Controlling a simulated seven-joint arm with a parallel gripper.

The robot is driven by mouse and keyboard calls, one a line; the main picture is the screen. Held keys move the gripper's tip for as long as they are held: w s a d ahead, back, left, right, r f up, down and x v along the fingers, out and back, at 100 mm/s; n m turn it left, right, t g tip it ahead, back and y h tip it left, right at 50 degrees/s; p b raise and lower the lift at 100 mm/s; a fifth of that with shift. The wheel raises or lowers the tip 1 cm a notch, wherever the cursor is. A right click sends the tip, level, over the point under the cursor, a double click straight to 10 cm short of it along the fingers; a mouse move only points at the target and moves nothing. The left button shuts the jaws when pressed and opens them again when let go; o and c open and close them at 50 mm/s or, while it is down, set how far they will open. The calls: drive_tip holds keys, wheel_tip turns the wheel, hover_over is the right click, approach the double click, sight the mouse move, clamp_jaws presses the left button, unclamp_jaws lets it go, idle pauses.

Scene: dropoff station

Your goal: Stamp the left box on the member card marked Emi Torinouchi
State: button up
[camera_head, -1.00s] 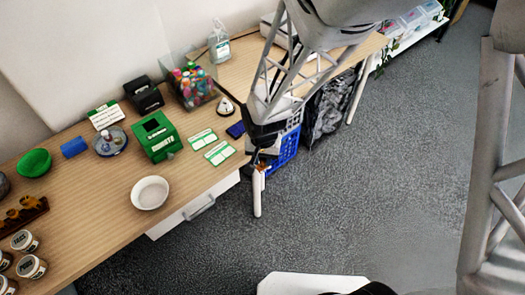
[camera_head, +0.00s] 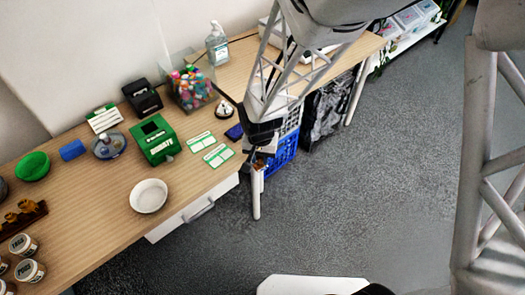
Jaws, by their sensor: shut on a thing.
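Two green-and-white member cards lie on the wooden desk, an upper-left one (camera_head: 201,142) and a lower-right one (camera_head: 218,156). Their names and boxes are too small to read, so I cannot tell which is Emi Torinouchi's. A dark blue pad (camera_head: 235,132), probably the ink pad, lies just right of the cards. My gripper (camera_head: 260,158) appears to the right of the cards, by the desk's right front edge. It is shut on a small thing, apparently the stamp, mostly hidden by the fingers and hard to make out.
A green donation box (camera_head: 155,139) stands left of the cards, with a white bowl (camera_head: 148,196) in front. A bell (camera_head: 224,109) and a clear bin of colourful items (camera_head: 192,88) stand behind. A blue crate (camera_head: 283,152) is below the desk.

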drive_tip(key=w+a+r, duration=0.1)
drive_tip(key=w+a, duration=0.4)
drive_tip(key=w, duration=0.4)
drive_tip(key=w+a+r, duration=0.2)
drive_tip(key=w+a, duration=0.3)
drive_tip(key=w, duration=0.4)
drive_tip(key=shift+w+r, duration=0.3)
drive_tip(key=shift+f, duration=0.2)
drive_tip(key=shift+f, duration=2.8)
drive_tip(key=shift+s+f, duration=0.1)
drive_tip(key=shift+f, duration=0.55)
drive_tip(key=shift+r, duration=0.15)
wheel_tip(320, 180, up, 7)
idle(1.4)
